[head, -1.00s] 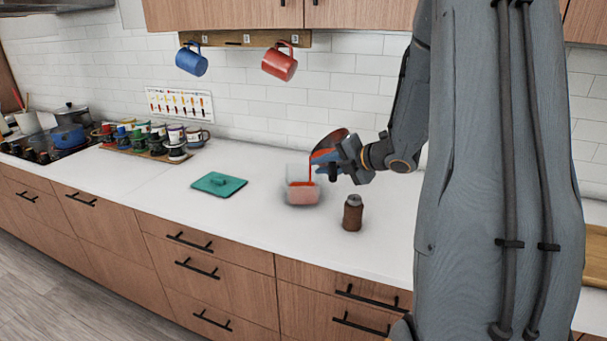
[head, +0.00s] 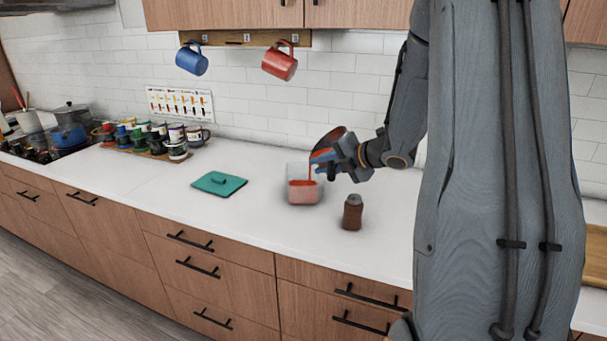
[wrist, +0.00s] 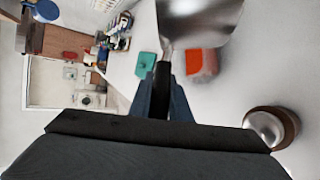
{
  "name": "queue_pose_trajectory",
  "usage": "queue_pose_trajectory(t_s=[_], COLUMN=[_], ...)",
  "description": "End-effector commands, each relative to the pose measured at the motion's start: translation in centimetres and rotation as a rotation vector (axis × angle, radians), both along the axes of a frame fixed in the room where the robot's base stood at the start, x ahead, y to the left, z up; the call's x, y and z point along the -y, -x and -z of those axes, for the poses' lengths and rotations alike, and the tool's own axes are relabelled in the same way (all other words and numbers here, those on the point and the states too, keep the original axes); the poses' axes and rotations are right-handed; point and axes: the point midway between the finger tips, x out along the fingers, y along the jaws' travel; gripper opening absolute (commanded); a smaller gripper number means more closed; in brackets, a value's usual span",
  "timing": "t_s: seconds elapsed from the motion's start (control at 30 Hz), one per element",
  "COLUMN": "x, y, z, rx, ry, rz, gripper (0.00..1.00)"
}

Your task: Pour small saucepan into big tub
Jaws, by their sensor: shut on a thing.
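My gripper (head: 330,160) is shut on the dark handle (wrist: 162,90) of the small saucepan (head: 334,139). The saucepan is tilted steeply above the right side of the tub, and a thin red stream (head: 310,172) falls from it. The metal saucepan also shows at the top of the wrist view (wrist: 200,22). The big tub (head: 292,172) is clear-walled and stands upright on the counter. Red-orange liquid (head: 303,192) lies in it, and it shows in the wrist view beside the saucepan (wrist: 197,66). The saucepan's inside is hidden.
A brown jar (head: 352,212) with a metal top stands right of the tub. A teal lid (head: 219,183) lies flat to the left. Several small pots and mugs (head: 152,140) stand farther left. Blue (head: 191,60) and red (head: 279,62) mugs hang above.

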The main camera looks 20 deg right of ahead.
Motion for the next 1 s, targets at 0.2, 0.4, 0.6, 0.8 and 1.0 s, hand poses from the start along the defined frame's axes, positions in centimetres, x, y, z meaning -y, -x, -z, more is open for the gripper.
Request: queue_pose_trajectory(t_s=[0.2, 0.4, 0.6, 0.8, 1.0], x=[-0.08, -0.14, -0.19, -0.23, -0.21], y=[-0.09, -0.12, -0.15, -0.17, -0.18], z=[-0.22, -0.23, -0.26, -0.27, -0.25], rx=[-0.002, -0.008, -0.012, -0.013, -0.015], ry=[0.013, 0.025, 0.034, 0.038, 0.040], rz=[-0.001, -0.001, 0.000, 0.000, 0.000], gripper=[0.00, 0.00, 0.00, 0.00, 0.00])
